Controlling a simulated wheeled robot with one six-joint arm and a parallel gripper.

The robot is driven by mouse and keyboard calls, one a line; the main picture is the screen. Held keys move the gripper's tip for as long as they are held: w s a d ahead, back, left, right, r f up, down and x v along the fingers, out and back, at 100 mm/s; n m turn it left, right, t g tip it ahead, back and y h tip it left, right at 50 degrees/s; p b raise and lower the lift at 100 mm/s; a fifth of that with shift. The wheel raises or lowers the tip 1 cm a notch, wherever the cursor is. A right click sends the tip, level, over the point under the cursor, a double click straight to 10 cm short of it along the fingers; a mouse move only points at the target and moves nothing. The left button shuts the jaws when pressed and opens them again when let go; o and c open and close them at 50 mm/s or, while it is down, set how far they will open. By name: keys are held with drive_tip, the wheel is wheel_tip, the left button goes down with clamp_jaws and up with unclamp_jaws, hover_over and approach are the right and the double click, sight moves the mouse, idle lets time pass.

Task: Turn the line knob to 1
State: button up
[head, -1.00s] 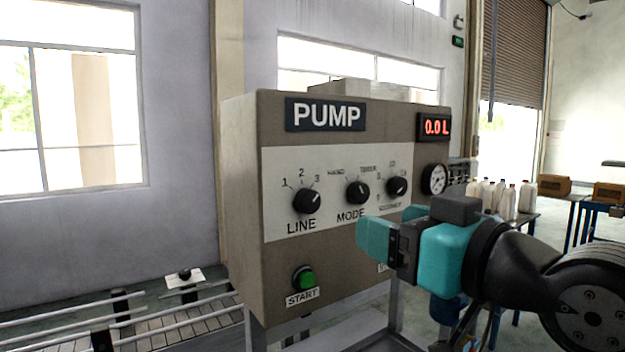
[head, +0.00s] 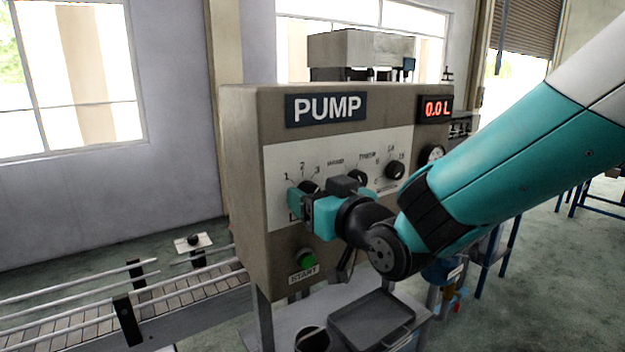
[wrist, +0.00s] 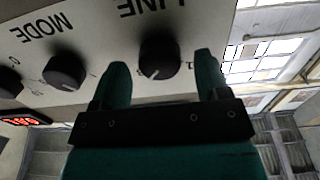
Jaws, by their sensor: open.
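The black line knob (head: 309,187) is on the pump panel's left, under the numbers 1, 2 and 3, partly hidden by my gripper in the head view. In the wrist view the line knob (wrist: 160,56) appears between my two teal fingers, with a gap on each side. Its white mark points down-left there, away from the 1 and towards the 3 side. My gripper (head: 297,203) is open in front of the panel at the knob. The LINE label is mostly covered in the head view; it shows upside down in the wrist view.
The mode knob (head: 358,178) is just right of my gripper, and another knob (head: 395,170) is further right. The green start button (head: 304,259) is below. The display (head: 436,108) reads 0.0 L. A conveyor (head: 110,310) runs at lower left.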

drive_tip(key=shift+w+a, duration=0.3)
drive_tip(key=shift+w, duration=0.15)
drive_tip(key=c, duration=0.9)
drive_tip(key=shift+f, duration=0.1)
